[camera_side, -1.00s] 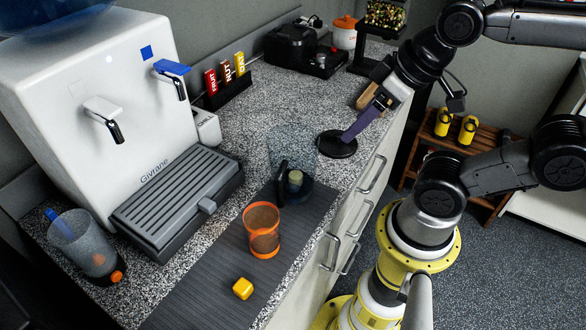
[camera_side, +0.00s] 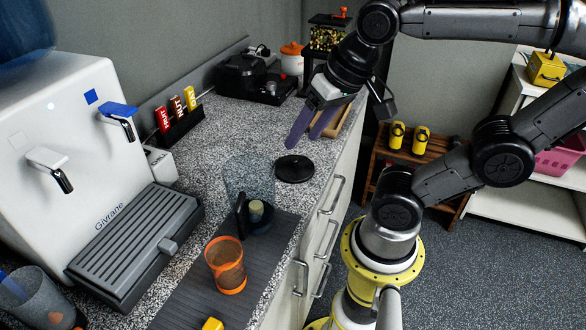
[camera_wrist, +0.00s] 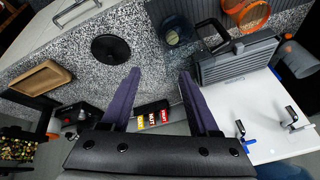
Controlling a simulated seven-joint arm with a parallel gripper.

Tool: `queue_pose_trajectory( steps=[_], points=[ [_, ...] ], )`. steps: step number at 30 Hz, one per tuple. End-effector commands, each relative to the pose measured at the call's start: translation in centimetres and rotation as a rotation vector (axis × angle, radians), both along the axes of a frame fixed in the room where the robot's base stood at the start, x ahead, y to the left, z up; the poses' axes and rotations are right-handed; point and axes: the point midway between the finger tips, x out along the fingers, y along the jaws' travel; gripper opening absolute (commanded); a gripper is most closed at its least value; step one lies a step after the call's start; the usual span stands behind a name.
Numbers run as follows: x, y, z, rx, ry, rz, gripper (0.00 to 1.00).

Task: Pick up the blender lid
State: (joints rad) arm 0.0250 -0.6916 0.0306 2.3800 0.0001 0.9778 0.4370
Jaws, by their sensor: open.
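The blender lid looks to be the flat black disc (camera_side: 295,168) lying on the speckled counter; it also shows in the wrist view (camera_wrist: 110,48), left of the fingers. A clear blender jar (camera_side: 249,180) with a black handle stands nearer on the grey mat. My gripper (camera_side: 308,140) has purple fingers and is open and empty above the counter, up and slightly right of the disc in the side view. In the wrist view my gripper (camera_wrist: 158,75) has its fingers spread apart with nothing between them.
An orange-rimmed cup (camera_side: 226,266) and a yellow block (camera_side: 212,324) are on the mat. A white water dispenser (camera_side: 70,150) stands at left, beside a rack of bars (camera_side: 178,118). A wooden tray (camera_wrist: 40,78) lies on the counter near the edge. Counter around the disc is clear.

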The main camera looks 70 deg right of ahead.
Motion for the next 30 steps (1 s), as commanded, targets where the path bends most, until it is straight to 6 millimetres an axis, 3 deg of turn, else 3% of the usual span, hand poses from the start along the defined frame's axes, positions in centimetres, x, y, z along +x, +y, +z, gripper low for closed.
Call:
queue_pose_trajectory(
  steps=[6,12,18,23,30],
  points=[
    [5.1,-4.2,0.6,0.164,0.16,-0.563,0.61],
    [8.5,-10.1,-1.7,0.239,0.3,-0.959,0.61],
    [8.8,-13.7,-4.4,0.254,0.388,-1.077,0.61],
    [8.5,-14.2,-5.7,0.257,0.396,-1.095,0.61],
    [8.4,-14.1,-10.1,0.256,0.4,-1.091,0.61]
  ],
)
